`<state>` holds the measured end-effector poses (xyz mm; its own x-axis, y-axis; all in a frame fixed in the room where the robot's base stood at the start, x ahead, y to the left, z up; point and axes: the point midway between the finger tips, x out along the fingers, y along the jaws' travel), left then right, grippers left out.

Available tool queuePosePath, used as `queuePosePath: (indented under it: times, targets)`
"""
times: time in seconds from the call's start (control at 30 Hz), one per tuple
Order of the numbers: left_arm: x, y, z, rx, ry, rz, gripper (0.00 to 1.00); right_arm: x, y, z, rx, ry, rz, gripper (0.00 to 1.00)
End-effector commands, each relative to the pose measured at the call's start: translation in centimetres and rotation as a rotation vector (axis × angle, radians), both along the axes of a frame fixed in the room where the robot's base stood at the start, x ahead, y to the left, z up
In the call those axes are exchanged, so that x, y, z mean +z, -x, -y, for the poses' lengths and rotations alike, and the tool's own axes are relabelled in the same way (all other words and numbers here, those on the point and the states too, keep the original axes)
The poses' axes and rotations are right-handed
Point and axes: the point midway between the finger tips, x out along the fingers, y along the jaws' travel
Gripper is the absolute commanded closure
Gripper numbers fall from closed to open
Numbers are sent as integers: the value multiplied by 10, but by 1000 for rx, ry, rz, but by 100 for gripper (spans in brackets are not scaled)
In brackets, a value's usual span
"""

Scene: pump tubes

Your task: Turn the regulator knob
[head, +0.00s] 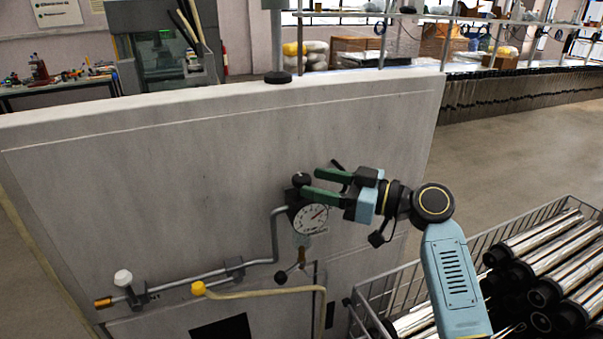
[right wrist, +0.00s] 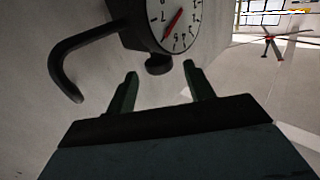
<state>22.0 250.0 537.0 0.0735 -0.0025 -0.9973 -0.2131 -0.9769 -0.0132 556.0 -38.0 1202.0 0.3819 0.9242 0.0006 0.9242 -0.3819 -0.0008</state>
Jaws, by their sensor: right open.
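The regulator's round black knob (head: 301,179) sits just above a white-faced gauge (head: 311,218) with a red needle, mounted on a grey panel. My right gripper (head: 311,183) comes from the right, its two green fingers open and pointing at the knob. In the right wrist view the knob (right wrist: 158,64) shows between the tips of the open gripper (right wrist: 160,70), seemingly just beyond them. I cannot tell whether either finger touches it. The gauge (right wrist: 175,25) appears upside down there. My left gripper is in neither view.
A grey pipe (head: 274,235) runs from the regulator to a valve with a white knob (head: 123,277). A beige hose with a yellow end (head: 198,288) crosses below. A wire basket (head: 484,240) of metal tubes stands at the right. The upper panel (head: 180,150) is clear.

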Motion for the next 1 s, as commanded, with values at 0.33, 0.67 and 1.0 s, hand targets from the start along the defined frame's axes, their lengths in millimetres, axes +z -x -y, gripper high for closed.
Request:
queuePosePath:
  times: [0.33, 0.67, 1.0]
  targets:
    - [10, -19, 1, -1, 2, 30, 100, 0, -16, -38, -1, 0, -1, 47]
    - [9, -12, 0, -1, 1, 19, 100, -1, -16, -40, -1, 1, 0, 50]
    - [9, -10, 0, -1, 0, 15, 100, -1, -16, -39, -2, 1, 0, 89]
